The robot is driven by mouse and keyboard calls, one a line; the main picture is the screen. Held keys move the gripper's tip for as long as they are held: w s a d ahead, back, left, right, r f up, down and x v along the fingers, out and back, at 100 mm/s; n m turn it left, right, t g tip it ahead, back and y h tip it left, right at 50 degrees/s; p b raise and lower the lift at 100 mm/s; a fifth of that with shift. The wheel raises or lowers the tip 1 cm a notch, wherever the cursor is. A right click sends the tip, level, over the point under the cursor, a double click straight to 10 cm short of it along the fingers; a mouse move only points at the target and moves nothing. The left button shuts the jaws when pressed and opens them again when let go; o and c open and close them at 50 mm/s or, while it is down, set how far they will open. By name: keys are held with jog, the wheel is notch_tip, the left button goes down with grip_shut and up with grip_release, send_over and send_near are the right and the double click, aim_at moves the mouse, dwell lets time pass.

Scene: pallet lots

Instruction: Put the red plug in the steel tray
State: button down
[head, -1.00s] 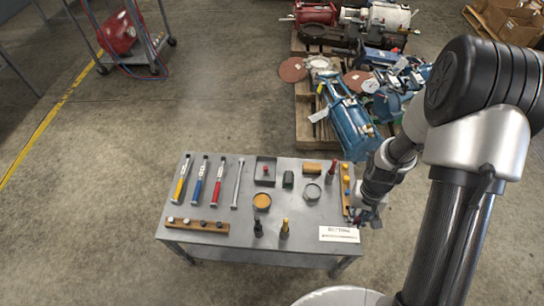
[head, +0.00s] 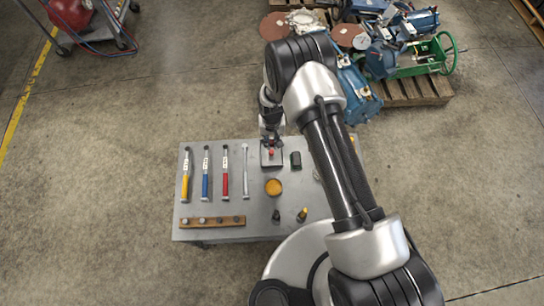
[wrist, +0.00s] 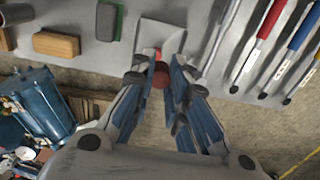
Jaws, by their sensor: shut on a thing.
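My gripper (wrist: 160,77) is shut on a rounded dark red piece, the red plug (wrist: 160,80), at the tray's near edge in the wrist view. A brighter red piece (wrist: 157,55) shows just beyond the fingertips, over the tray; whether it is part of the plug I cannot tell. In the head view my gripper (head: 270,138) is at the tray's far side.
Yellow (head: 185,176), blue (head: 206,176) and red (head: 225,176) handled tools and a steel one (head: 245,172) lie left of the tray. My arm hides the table's right part.

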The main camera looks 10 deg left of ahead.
notch_tip(320, 180, down, 15)
jog(key=b, duration=0.4)
jog(key=shift+r, duration=0.15)
jog(key=shift+f+b, duration=0.2)
jog(key=shift+b, duration=0.1)
jog(key=c, duration=1.6)
grip_release()
jog(key=shift+o, duration=0.2)
jog(key=shift+r, duration=0.1)
